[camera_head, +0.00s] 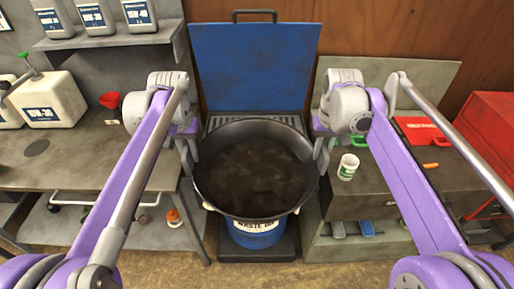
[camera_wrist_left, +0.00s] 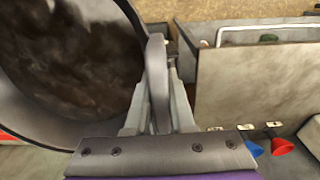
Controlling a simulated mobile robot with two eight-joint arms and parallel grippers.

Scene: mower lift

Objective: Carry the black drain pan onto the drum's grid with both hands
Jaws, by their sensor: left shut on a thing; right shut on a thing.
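The black drain pan (camera_head: 303,186) is wide and round and holds dark liquid. It is above the blue drum (camera_head: 258,239) and looks about level. Part of the slatted grid (camera_head: 216,121) shows behind the pan; I cannot tell whether the pan touches it. My left gripper (camera_head: 190,158) is shut on the pan's left side, and my right gripper (camera_head: 322,157) is shut on its right side. In the left wrist view, the pan (camera_wrist_left: 48,113) fills the left and my left gripper's finger (camera_wrist_left: 158,85) stands at its rim.
A raised blue lid (camera_head: 253,68) stands behind the drum. Grey benches (camera_head: 85,160) flank it. A white jug (camera_head: 50,102) and a red funnel (camera_head: 109,100) are on the left.

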